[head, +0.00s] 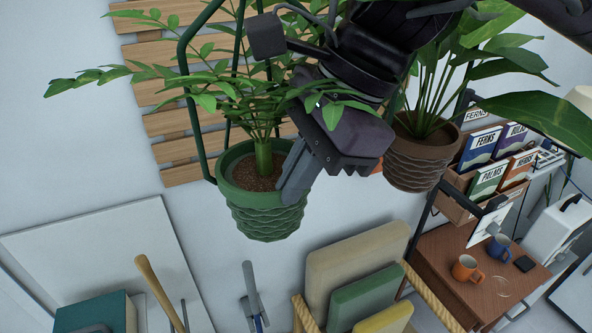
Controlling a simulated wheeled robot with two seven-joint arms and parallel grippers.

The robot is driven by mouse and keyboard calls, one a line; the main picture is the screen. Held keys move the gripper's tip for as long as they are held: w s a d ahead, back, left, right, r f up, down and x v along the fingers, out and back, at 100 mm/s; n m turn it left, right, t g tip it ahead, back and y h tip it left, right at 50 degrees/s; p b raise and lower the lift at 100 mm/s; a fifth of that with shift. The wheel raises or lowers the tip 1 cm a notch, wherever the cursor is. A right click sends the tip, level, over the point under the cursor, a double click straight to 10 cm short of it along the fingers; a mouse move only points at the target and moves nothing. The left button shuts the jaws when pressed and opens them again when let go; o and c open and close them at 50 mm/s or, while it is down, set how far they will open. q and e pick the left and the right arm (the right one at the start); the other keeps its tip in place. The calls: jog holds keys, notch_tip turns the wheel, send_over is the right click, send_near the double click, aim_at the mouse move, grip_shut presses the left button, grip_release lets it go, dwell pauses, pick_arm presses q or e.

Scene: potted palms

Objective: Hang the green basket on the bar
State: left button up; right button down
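The green basket (262,213) is a ribbed green pot with tall green hanger rods (187,95), holding soil and a leafy palm. It is upright at the upper middle of the head view, and the top of its hanger is cut off by the upper edge. My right gripper (283,106) comes in from the upper right, its two fingers wide apart. One finger is near the hanger rods, and the other overlaps the basket's right rim. I cannot tell whether they touch. Leaves partly cover the gripper. I see no bar. My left gripper is out of view.
A brown pot (415,160) with a broad-leaved plant is right of my gripper. A wooden slat panel (160,60) is on the wall behind. At right are a seed-packet rack (458,203) and a wooden table (437,250) with an orange mug (466,268) and a blue mug (498,248).

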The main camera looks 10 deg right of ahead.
jog(key=c, duration=1.6)
grip_release()
